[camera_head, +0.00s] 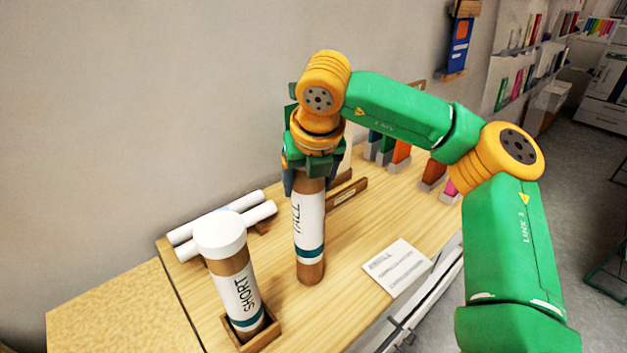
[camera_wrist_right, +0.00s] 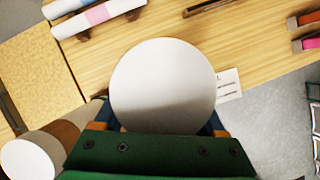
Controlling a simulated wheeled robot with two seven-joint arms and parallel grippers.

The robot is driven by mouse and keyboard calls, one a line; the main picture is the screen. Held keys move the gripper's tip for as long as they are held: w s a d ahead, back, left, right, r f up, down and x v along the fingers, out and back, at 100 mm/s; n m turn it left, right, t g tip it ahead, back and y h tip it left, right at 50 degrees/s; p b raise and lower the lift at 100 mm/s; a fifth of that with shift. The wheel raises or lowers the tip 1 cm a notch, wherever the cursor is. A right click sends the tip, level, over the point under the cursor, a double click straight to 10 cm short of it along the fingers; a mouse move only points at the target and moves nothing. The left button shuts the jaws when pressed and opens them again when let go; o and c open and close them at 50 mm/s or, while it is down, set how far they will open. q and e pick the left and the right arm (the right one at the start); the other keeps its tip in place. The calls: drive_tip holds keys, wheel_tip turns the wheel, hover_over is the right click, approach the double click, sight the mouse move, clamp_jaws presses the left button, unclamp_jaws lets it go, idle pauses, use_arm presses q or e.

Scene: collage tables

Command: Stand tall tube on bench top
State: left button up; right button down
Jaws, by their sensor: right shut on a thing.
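The tall tube (camera_head: 310,232) is brown with a white label reading TALL and a teal band. It is upright, and its lower end appears to be at the bench top (camera_head: 350,290); I cannot tell whether it touches. My right gripper (camera_head: 307,178) is shut on its upper end from above. In the right wrist view the tube's white cap (camera_wrist_right: 163,85) fills the middle, between the fingers. The short tube (camera_head: 240,285), with a white cap and SHORT label, stands in a square wooden holder (camera_head: 268,333) left of the tall tube. My left gripper is not in view.
White rolls (camera_head: 222,222) lie on a rack behind the short tube. A printed card (camera_head: 397,267) lies to the right of the tall tube. Wooden slotted blocks (camera_head: 346,193) and coloured upright pieces (camera_head: 401,152) stand farther back. Bare bench lies in front of the tall tube.

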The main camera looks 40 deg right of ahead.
drive_tip(key=shift+w+f, duration=0.25)
drive_tip(key=shift+f, duration=0.15)
drive_tip(key=shift+s, duration=0.1)
unclamp_jaws()
drive_tip(key=shift+r, duration=0.25)
drive_tip(key=b+v, duration=0.1)
drive_tip(key=v, duration=1)
drive_tip(key=shift+s+a+r, duration=0.15)
drive_tip(key=shift+s+r, duration=0.15)
drive_tip(key=shift+f, duration=0.1)
